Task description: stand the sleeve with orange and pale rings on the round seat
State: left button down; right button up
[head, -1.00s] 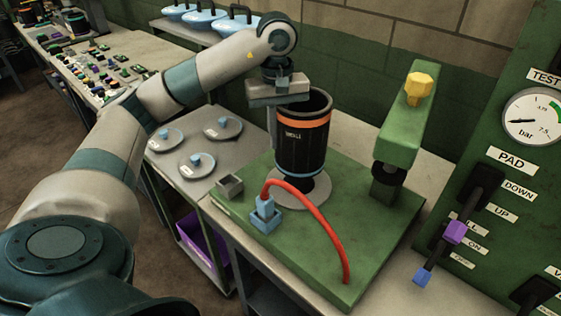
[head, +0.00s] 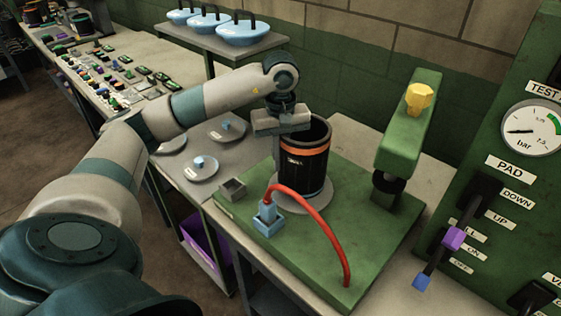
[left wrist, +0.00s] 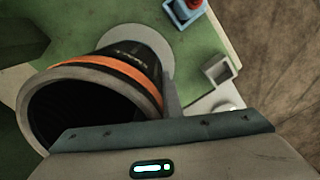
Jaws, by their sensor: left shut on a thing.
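The black sleeve (head: 303,175) has an orange ring and a thin pale ring near its open top. It stands roughly upright over the round grey seat (head: 306,211) on the green base plate. Its lower end is at or just above the seat; I cannot tell if it touches. My left gripper (head: 284,148) is shut on the sleeve's wall at the rim, with one finger outside on the left. In the left wrist view the sleeve (left wrist: 120,85) opens toward the camera, and the seat (left wrist: 140,38) shows behind its lower end. My right gripper is not in view.
A blue socket (head: 268,219) with a red hose (head: 322,222) stands in front of the seat. A green press arm with a yellow knob (head: 420,98) is to the right. A small grey open box (head: 232,190) and grey lids (head: 202,168) lie to the left.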

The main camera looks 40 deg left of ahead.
pick_arm(q)
jog(key=shift+f, duration=0.75)
jog(key=shift+f, duration=0.15)
jog(key=c, duration=1.9)
grip_release()
jog(key=shift+r, duration=0.65)
notch_tip(320, 180, up, 9)
jog(key=shift+f+b, duration=0.1)
jog(key=shift+b, duration=1.15)
jog(key=shift+r, duration=1.05)
